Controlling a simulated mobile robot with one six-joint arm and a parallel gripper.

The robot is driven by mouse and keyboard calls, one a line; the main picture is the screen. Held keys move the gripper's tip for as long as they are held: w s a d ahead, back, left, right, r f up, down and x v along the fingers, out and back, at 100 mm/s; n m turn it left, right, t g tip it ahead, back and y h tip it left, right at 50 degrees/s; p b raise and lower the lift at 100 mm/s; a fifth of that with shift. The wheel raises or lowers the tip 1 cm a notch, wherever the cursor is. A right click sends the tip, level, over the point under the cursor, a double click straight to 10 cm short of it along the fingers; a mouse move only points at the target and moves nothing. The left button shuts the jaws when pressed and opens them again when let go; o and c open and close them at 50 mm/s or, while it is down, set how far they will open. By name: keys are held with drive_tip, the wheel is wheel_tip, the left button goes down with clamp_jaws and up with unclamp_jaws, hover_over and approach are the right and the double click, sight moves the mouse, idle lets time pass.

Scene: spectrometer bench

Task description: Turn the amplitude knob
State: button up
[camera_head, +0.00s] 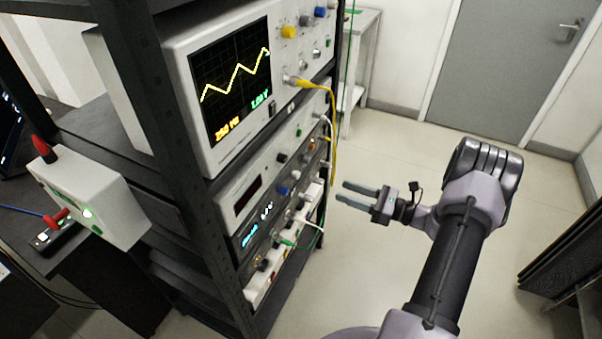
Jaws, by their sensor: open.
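My gripper (341,192) is open and empty, its two fingers pointing left toward the rack, apart from it with a gap of floor between. A stack of instruments faces it. The oscilloscope (180,75) on top shows a yellow zigzag trace and has a yellow knob (289,32) and a blue knob (320,12). Labels are too small to read, so I cannot tell which knob is the amplitude knob.
A yellow cable (333,130) and white and green cables hang across the instrument fronts. Open floor (385,275) lies between rack and arm. A grey door (500,60) is behind.

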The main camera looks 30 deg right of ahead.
sight(299, 176)
drive_tip(key=b+x, duration=0.2)
drive_tip(key=x, duration=1.1)
drive_tip(key=shift+w+a+b, duration=0.15)
drive_tip(key=shift+b, duration=0.25)
clamp_jaws()
